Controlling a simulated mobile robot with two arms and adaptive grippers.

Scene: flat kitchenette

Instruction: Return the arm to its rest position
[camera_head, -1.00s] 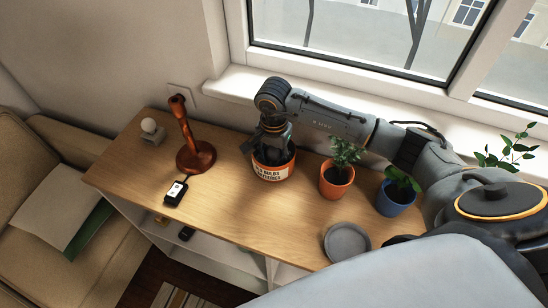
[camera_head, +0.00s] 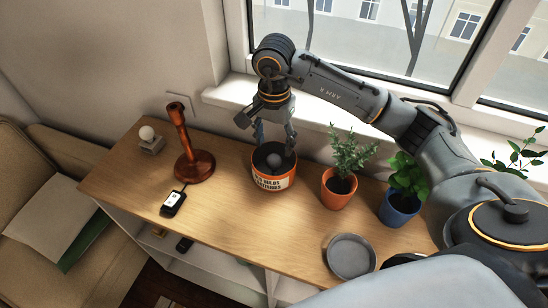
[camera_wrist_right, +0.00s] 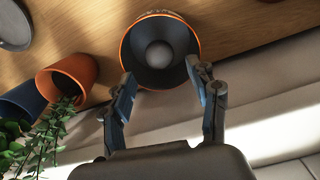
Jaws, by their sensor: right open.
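My right arm (camera_head: 335,90) reaches in from the right along the window. Its gripper (camera_head: 273,146) is open and empty above the orange bin (camera_head: 272,182) with a label on its side. In the right wrist view the open fingers (camera_wrist_right: 161,80) lie at either side of the near rim of the bin (camera_wrist_right: 127,50). A grey round bulb (camera_wrist_right: 159,54) lies inside the bin, apart from the fingers; it also shows in the head view (camera_head: 274,160). My left gripper is not in view.
A red-brown lamp stand (camera_head: 194,165), a small black device (camera_head: 173,202) and a white bulb on a base (camera_head: 147,133) are on the wooden top (camera_head: 240,225). Two potted plants (camera_head: 338,190) (camera_head: 399,208) and a grey plate (camera_head: 351,257) stand right of the bin. The window is behind.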

